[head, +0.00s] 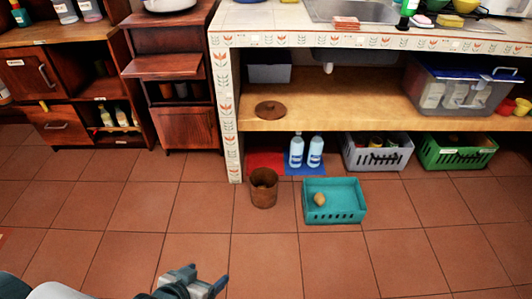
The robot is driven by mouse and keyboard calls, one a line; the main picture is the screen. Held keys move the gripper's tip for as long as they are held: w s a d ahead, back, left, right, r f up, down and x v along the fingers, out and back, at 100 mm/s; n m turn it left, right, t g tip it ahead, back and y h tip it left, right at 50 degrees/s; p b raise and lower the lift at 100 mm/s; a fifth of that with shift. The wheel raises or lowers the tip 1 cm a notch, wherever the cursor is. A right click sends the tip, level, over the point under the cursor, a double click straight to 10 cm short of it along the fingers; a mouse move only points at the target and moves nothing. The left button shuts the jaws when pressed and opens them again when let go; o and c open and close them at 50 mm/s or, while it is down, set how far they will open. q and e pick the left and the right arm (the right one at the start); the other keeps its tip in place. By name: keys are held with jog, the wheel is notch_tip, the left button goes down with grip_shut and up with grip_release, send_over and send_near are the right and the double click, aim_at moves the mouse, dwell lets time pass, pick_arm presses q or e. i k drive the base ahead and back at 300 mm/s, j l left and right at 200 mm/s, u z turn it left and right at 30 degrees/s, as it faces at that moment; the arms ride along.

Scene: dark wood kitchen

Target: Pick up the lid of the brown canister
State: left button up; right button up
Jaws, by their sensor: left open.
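The brown canister (263,190) stands upright on the tiled floor, in front of the counter's left leg. Its top is uncovered and I see into it. A round brown wooden lid with a small knob (270,110) lies on the wooden shelf under the counter, near the shelf's left front edge. My left gripper (205,284) is at the bottom of the head view, low over the floor. It is open and empty, well short of the canister and the lid. My right gripper is not in view.
A teal basket (345,213) with a potato-like item stands on the floor right of the canister. Two bottles (306,151) stand behind it, beside grey (376,153) and green (457,152) crates. A lidded plastic box (459,91) fills the shelf's right side. Open floor lies in front.

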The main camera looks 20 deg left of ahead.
aim_at(268, 111)
jog(key=i+j+z, duration=0.1)
jog(key=i, duration=0.35)
jog(key=i+j, duration=0.25)
jog(key=i, duration=0.2)
jog(key=i+j+z, duration=0.15)
jog(key=i, duration=0.3)
jog(key=i+j, duration=0.25)
jog(key=i, duration=0.15)
jog(key=z, duration=0.05)
